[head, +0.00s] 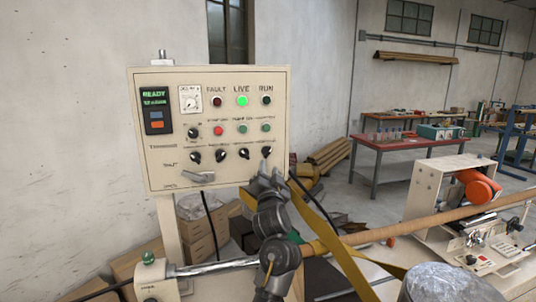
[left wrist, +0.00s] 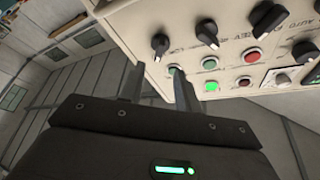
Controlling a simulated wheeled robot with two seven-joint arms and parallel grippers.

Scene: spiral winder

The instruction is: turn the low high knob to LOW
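The beige control panel (head: 180,95) has a lower row of black knobs. The rightmost knob (head: 267,151) is closest to my left gripper (head: 267,178), which is just below it at the panel's lower right. In the left wrist view this black knob (left wrist: 160,44), with a white pointer mark, shows just beyond the fingertips. The left gripper (left wrist: 154,72) is open, its two fingers apart with nothing held between them. Contact with the knob is not visible. The lettering beside the knobs is too small to tell for certain which is the low high knob. My right gripper is not in view.
Other black knobs (head: 221,155) sit close by to the left. Above are push buttons and a lit green LIVE lamp (head: 242,101). A grey lever handle (head: 198,178) is at the lower left. A yellow strap (head: 318,215) and long tube (head: 400,229) lie right of my arm.

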